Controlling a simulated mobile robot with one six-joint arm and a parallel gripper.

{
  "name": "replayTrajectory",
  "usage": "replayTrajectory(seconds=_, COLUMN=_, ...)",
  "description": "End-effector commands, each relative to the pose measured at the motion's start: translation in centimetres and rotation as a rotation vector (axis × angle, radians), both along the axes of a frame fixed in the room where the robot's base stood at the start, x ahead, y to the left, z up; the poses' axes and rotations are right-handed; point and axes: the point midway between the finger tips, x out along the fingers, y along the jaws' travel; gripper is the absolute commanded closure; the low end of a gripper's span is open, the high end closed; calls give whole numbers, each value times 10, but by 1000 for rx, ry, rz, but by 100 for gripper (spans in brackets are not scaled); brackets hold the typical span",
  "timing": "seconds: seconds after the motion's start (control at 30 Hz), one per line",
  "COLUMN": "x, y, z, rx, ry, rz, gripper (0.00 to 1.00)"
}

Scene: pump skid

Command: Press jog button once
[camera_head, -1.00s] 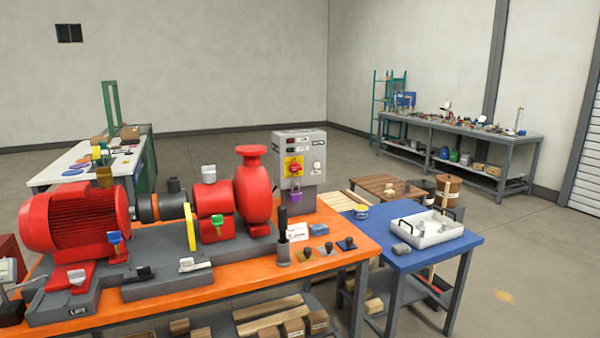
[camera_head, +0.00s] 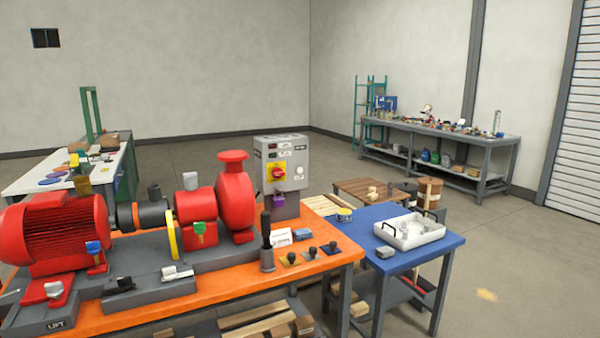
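A grey control box (camera_head: 280,168) stands on a grey post at the back right of the orange bench. Its front carries a red rotary switch (camera_head: 277,173) on a yellow plate, and small dark displays above. A pale round button (camera_head: 299,173) sits on the right of the front, beside the switch. It may be the jog button, but its label is too small to read. A purple padlock (camera_head: 279,198) hangs below the switch. My gripper is not in view.
The red motor (camera_head: 58,235) and red pump (camera_head: 236,200) fill the orange bench (camera_head: 215,297) left of the box. A dark upright tool in a holder (camera_head: 266,245) and small knobbed pieces stand in front. A blue table (camera_head: 440,248) with a white tray (camera_head: 409,237) is at right.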

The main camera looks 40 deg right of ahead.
Motion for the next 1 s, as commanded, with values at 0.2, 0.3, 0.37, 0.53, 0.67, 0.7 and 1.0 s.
replayTrajectory(seconds=0.2, x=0, y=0, z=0, rx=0, ry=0, rz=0, gripper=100)
replayTrajectory(seconds=0.3, x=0, y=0, z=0, rx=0, ry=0, rz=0, gripper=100)
replayTrajectory(seconds=0.37, x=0, y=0, z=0, rx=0, ry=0, rz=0, gripper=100)
replayTrajectory(seconds=0.53, x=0, y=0, z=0, rx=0, ry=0, rz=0, gripper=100)
replayTrajectory(seconds=0.67, x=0, y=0, z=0, rx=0, ry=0, rz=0, gripper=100)
replayTrajectory(seconds=0.7, x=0, y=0, z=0, rx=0, ry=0, rz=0, gripper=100)
replayTrajectory(seconds=1.0, x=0, y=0, z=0, rx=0, ry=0, rz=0, gripper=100)
